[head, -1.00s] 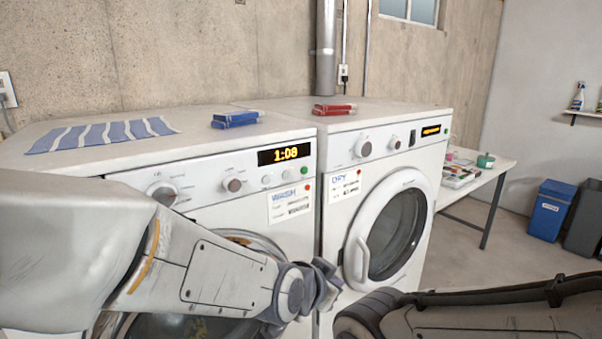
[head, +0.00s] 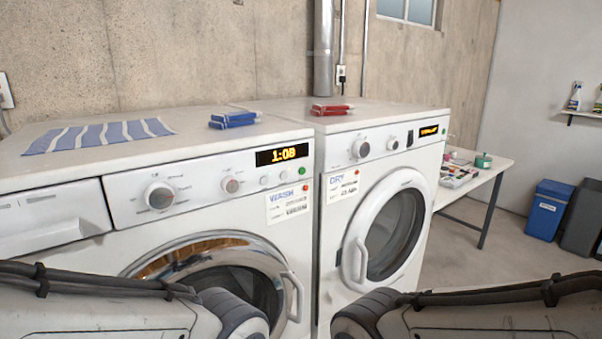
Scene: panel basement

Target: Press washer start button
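The washer (head: 215,220) stands at the left, with its round door shut and a WASH label (head: 289,203) below the panel. Its display (head: 282,154) is lit and reads 1:08. A green button (head: 302,171) sits under the display's right end, beside small pale buttons (head: 274,178). A small red dot shows just below the green button. Two knobs, a larger (head: 159,196) and a smaller (head: 230,184), sit farther left. My two arms lie low in front at the bottom edge. Neither gripper's fingers show in the head view.
The dryer (head: 385,190) stands close against the washer's right side, its door shut. A striped cloth (head: 98,134) and blue boxes (head: 233,119) lie on the washer; red boxes (head: 332,109) lie on the dryer. A side table (head: 480,185) and blue bin (head: 548,210) stand at right.

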